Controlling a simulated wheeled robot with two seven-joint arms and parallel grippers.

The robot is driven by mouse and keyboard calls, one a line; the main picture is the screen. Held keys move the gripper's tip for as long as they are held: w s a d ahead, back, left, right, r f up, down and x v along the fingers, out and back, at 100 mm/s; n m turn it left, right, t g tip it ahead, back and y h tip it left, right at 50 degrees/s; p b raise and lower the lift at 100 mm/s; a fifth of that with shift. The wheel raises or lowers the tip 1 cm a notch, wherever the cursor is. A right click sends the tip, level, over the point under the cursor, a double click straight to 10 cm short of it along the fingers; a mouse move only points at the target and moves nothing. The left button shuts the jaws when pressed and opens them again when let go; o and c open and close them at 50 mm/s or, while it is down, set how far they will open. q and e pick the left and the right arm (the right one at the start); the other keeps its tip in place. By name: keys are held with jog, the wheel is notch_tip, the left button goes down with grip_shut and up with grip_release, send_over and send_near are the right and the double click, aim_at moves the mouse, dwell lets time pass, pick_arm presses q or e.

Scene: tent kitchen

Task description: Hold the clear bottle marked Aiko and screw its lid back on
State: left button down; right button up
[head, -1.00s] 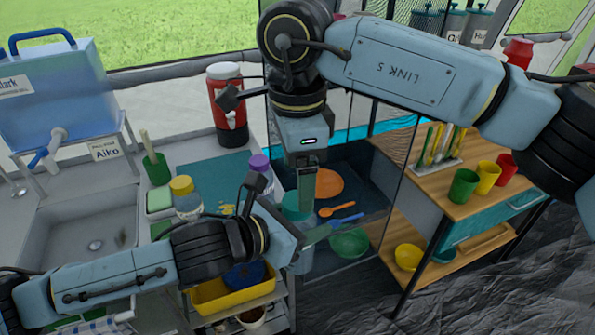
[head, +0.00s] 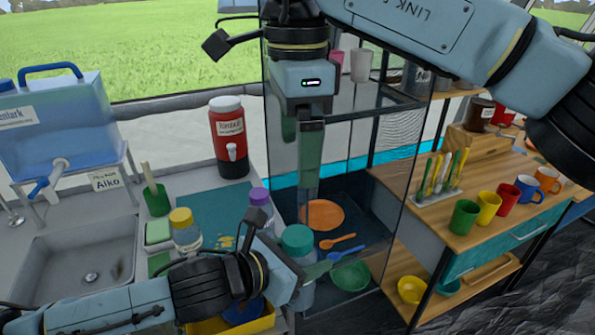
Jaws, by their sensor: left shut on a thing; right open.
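A clear bottle (head: 301,297) with a teal lid (head: 298,238) on its top stands upright in my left gripper (head: 308,272). The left gripper is shut around the bottle below the lid, and its wrist hides part of the body. I cannot read any name on this bottle. My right gripper (head: 299,172) is open, pointing down above the lid, with a gap between its fingertips and the lid. I cannot tell how tightly the lid is seated.
A yellow-capped bottle (head: 186,232) and a purple-capped bottle (head: 260,207) stand on the counter to the left. A red jug (head: 228,140) is behind. A card reading Aiko (head: 106,179) is by the sink (head: 85,265). Coloured cups (head: 488,208) stand on the right table.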

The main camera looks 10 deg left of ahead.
jog(key=shift+r, duration=0.65)
jog(key=shift+f, duration=0.1)
